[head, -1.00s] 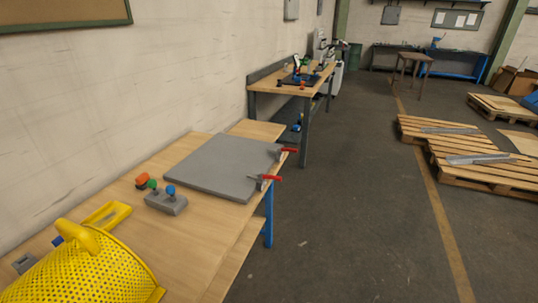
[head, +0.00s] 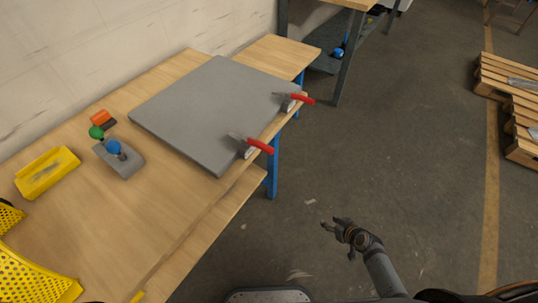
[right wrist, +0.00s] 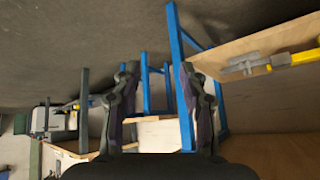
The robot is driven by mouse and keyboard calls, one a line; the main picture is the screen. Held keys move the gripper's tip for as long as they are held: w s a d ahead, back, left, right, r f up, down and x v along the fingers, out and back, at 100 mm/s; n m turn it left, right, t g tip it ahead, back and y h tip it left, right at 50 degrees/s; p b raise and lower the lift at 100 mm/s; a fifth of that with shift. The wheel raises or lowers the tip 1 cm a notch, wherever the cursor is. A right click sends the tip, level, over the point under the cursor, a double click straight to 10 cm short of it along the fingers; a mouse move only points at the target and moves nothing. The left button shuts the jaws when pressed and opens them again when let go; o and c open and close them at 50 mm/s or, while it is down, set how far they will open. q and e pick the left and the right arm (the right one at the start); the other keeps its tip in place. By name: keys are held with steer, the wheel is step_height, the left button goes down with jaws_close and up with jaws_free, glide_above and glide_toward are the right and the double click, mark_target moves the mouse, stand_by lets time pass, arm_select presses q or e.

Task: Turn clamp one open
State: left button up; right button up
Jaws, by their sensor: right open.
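Two red-handled clamps sit on the right edge of the grey plate: a nearer clamp (head: 262,146) and a farther clamp (head: 303,98). Both handles stick out to the right past the bench edge. I cannot tell which one is clamp one. The grey plate (head: 205,110) lies flat on the wooden bench (head: 180,222). My right gripper (head: 338,229) is open and empty over the floor, to the right of the bench and apart from both clamps. In the right wrist view, its two spread fingers (right wrist: 160,100) have nothing between them. My left gripper is not in view.
A grey block with a blue knob (head: 122,160), a yellow tray (head: 46,173) and a yellow perforated basket (head: 30,275) stand on the bench's left part. Pallets (head: 510,90) lie far right. The floor (head: 400,130) between is clear.

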steer(key=w+a+r+n+t+y+b, duration=0.25)
steer(key=w+a+r, duration=0.25)
steer(key=w+r, duration=0.3)
steer(key=n+y+b, duration=0.3)
steer(key=n+y, duration=0.5)
steer(key=y, duration=0.1)
glide_toward(269, 147)
steer(key=f, duration=0.2)
steer(key=shift+t, duration=0.35)
steer(key=p+x, duration=0.1)
steer(key=x, duration=0.2)
steer(key=p+x, duration=0.1)
steer(key=x, duration=0.2)
steer(key=r+p+x, duration=0.1)
steer(key=x, duration=0.2)
steer(key=shift+a, duration=0.45)
steer(key=shift+w+a+f, duration=0.2)
steer(key=shift+w+a, duration=0.1)
steer(key=shift+a, duration=0.1)
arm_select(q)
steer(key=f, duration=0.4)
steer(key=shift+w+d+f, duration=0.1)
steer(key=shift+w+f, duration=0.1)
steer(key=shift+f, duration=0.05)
arm_select(e)
steer(key=shift+c, duration=0.4)
jaws_close()
